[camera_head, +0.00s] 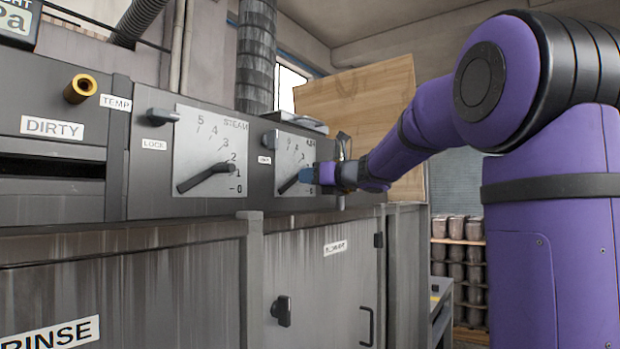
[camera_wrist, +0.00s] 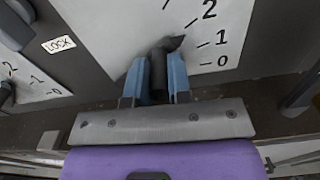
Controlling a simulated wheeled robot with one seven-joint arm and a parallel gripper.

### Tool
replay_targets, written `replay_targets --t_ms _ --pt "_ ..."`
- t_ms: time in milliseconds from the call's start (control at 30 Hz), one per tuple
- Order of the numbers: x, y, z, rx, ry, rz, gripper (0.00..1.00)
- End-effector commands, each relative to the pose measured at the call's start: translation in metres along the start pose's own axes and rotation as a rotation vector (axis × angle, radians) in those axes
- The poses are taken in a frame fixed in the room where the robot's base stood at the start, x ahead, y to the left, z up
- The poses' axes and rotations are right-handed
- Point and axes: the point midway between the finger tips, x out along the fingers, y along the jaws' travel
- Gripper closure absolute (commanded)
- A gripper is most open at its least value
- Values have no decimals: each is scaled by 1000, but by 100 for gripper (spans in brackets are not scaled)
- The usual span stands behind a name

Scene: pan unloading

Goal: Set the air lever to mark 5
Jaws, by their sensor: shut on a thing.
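The air lever (camera_head: 289,185) is a dark bar on the right-hand grey dial plate in the head view, partly hidden by my gripper. In the wrist view my gripper (camera_wrist: 158,82) has its two blue fingers closed on either side of the dark lever (camera_wrist: 160,56). The lever's tip points up and right, toward the marks between 1 and 2. The plate (camera_wrist: 125,30) shows the numbers 0, 1 and 2 here; the higher marks are out of this view. In the head view the blue fingertips (camera_head: 306,175) are at the plate's lower right.
A similar steam dial plate (camera_head: 212,125) with its own lever (camera_head: 207,178) is to the left. Lock knobs (camera_head: 162,117) (camera_head: 270,140) stick out beside both plates. A ledge (camera_head: 130,235) and a cabinet door (camera_head: 335,280) lie below. A wooden board (camera_head: 350,95) stands behind.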

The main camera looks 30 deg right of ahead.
Motion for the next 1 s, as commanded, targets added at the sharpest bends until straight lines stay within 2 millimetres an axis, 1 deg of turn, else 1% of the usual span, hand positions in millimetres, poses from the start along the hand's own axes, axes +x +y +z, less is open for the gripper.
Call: replay_targets --t_ms 167,367,700,1000 --pt "0 1 1 -21 0 0 100" --pt "0 5 6 -106 -1 1 100" --pt "0 20 20 -381 -2 1 100" --pt "0 34 28 -616 -1 1 100"
